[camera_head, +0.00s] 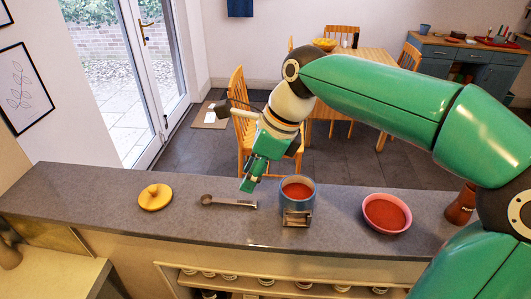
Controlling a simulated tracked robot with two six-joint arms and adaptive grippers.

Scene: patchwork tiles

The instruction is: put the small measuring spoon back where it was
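The small measuring spoon (229,203) lies on the grey counter, its round scoop to the left and its handle pointing right. A blue canister (311,202) holding reddish-brown powder stands open to the right of the spoon, with a metal clasp on its front. A round yellow lid (155,197) with a knob lies to the left of the spoon. My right gripper (249,184) points down just behind the spoon's handle, left of the canister. It appears apart from the spoon. Its finger gap does not show clearly. My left gripper is out of view.
A pink bowl (386,213) with red contents stands on the counter (110,211) to the right, and a brown vessel (460,205) stands beyond it, near my arm. The counter is clear between lid and spoon. Shelves with dishes lie below the front edge.

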